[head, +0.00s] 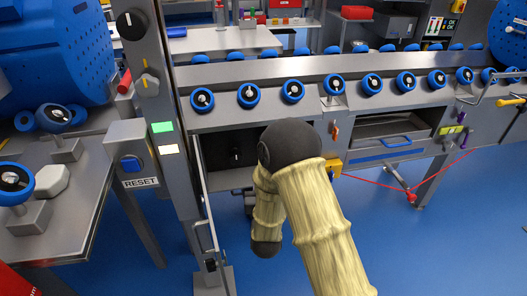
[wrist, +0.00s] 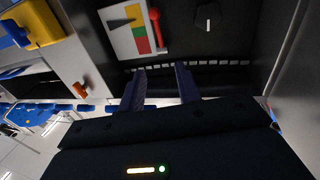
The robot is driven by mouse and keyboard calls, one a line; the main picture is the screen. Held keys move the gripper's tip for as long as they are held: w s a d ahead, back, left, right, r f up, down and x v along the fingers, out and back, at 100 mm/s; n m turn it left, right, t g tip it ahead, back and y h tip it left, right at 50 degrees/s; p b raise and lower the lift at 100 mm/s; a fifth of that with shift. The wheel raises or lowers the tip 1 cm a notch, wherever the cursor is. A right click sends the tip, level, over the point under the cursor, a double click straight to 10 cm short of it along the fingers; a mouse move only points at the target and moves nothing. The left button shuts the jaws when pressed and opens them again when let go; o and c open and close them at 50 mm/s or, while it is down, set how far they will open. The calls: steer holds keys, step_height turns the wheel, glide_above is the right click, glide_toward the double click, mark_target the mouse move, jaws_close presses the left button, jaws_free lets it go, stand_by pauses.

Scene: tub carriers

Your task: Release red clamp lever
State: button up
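In the wrist view a red lever (wrist: 156,28) with a rounded end stands beside a panel with yellow, red and green patches (wrist: 128,28), inside a dark compartment. My gripper (wrist: 160,69) has its two dark blue fingers spread apart with nothing visible between them. The fingertips point toward the lever and appear short of it, apart from it. In the head view the compartment opening (head: 215,150) is partly covered by my arm, and my gripper and this lever are hidden there.
A black knob (wrist: 208,18) sits on the compartment's back wall, and it shows in the head view (head: 237,154). An orange lever (head: 335,131) and a yellow block (head: 331,167) are right of the opening. A red cord (head: 375,182) hangs lower right. Blue floor (head: 440,250) is clear there.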

steer(key=w+a+b, duration=0.1)
steer(key=w+b, duration=0.3)
steer(key=w, duration=1.1)
steer(key=shift+a, duration=0.15)
steer(key=shift+w, duration=0.1)
jaws_close()
